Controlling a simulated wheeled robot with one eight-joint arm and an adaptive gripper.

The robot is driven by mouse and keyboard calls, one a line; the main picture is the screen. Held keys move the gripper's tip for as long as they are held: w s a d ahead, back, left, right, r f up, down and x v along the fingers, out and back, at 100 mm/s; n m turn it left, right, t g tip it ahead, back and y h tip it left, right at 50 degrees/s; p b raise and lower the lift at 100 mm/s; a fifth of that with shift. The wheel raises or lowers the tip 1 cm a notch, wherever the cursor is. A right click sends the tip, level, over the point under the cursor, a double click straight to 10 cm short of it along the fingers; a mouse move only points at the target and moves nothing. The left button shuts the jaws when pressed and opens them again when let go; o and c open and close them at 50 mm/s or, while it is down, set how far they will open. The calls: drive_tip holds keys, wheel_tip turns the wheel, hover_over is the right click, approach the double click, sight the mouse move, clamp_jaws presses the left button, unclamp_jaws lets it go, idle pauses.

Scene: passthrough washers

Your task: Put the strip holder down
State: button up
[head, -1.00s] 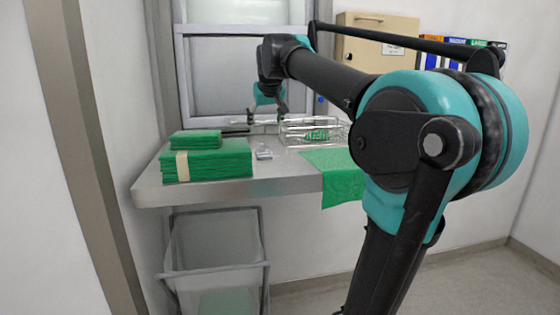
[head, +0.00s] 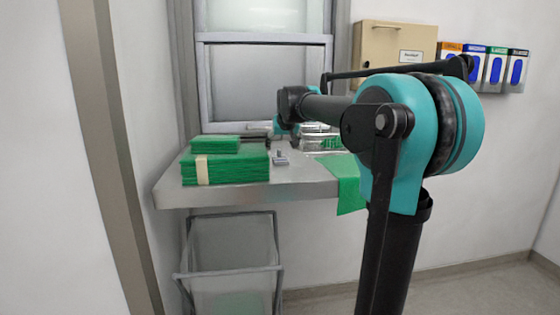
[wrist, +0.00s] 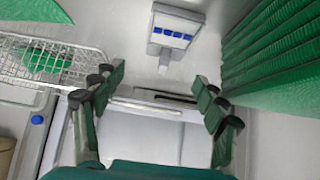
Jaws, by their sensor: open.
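The strip holder, a small grey piece with a row of blue squares (wrist: 172,32), lies on the steel counter in the wrist view, beyond my fingertips. In the head view a small grey item that looks like the same holder (head: 281,158) rests on the counter beside the green stack. My gripper (wrist: 160,80) is open, with its two dark fingers spread wide and nothing held between them. The holder is clear of both fingers. In the head view my fingers are too small and too hidden by the arm to make out.
A stack of green cloths (head: 225,166) stands left on the counter (head: 300,187). A wire basket (head: 318,141) is at the back right, with a green cloth (head: 350,182) hanging over the front edge. The window (head: 262,85) is behind. A framed bin (head: 233,255) stands below.

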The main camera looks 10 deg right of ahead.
sight(280, 151)
drive_tip(key=shift+s+a+f+x, duration=0.1)
drive_tip(key=shift+s+a+x, duration=0.05)
drive_tip(key=shift+x, duration=1.15)
drive_tip(key=shift+s+a+f+x, duration=0.1)
drive_tip(key=shift+f+x, duration=0.05)
drive_tip(key=shift+x, duration=1.15)
clamp_jaws()
drive_tip(key=shift+r, duration=0.1)
